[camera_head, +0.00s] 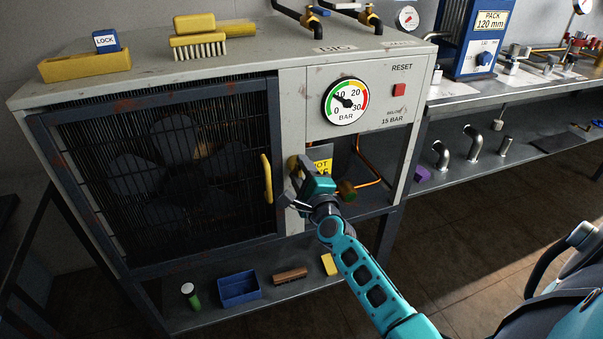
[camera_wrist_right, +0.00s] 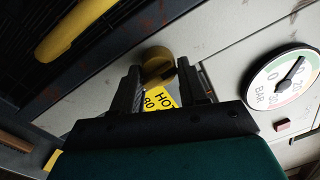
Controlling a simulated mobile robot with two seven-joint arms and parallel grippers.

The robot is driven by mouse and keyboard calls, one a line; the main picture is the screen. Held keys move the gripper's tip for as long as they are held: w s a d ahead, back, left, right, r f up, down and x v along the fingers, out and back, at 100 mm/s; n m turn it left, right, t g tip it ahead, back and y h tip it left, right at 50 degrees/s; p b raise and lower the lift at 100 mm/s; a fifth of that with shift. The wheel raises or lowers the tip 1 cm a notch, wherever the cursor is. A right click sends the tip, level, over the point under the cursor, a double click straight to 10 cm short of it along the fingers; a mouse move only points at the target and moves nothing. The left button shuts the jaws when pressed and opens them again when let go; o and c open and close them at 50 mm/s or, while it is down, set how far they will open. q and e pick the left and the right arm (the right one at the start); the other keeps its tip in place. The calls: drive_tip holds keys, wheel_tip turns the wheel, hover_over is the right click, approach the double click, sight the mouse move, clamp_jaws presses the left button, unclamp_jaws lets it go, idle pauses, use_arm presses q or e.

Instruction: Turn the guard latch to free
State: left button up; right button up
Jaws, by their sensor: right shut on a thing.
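The guard (camera_head: 160,170) is a dark framed grille over a fan, on the front of the grey cabinet, and looks closed. A yellow handle (camera_head: 267,178) stands on its right edge; it also shows in the wrist view (camera_wrist_right: 75,25). The guard latch (camera_wrist_right: 156,62), a rounded yellow piece, sits on the post just right of the guard. In the head view my gripper mostly hides it. My right gripper (camera_head: 298,172) is at the latch, its two fingers (camera_wrist_right: 157,75) shut on it. The latch's exact angle is hard to tell. My left gripper is not in view.
A pressure gauge (camera_head: 345,101) and a red reset button (camera_head: 399,90) are on the panel above right. A yellow HOT label (camera_head: 321,162) and copper pipe (camera_head: 368,165) sit behind my gripper.

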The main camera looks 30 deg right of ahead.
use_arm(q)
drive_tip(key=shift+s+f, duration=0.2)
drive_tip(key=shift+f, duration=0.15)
use_arm(e)
drive_tip(key=shift+f+m, duration=0.25)
drive_tip(key=shift+m, duration=0.35)
drive_tip(key=shift+a, duration=0.1)
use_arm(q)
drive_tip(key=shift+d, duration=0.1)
use_arm(e)
drive_tip(key=o, duration=1)
drive_tip(key=shift+r, duration=0.1)
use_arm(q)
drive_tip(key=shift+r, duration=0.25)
use_arm(e)
drive_tip(key=v, duration=1.2)
drive_tip(key=shift+s+a, duration=0.15)
drive_tip(key=shift+s, duration=0.25)
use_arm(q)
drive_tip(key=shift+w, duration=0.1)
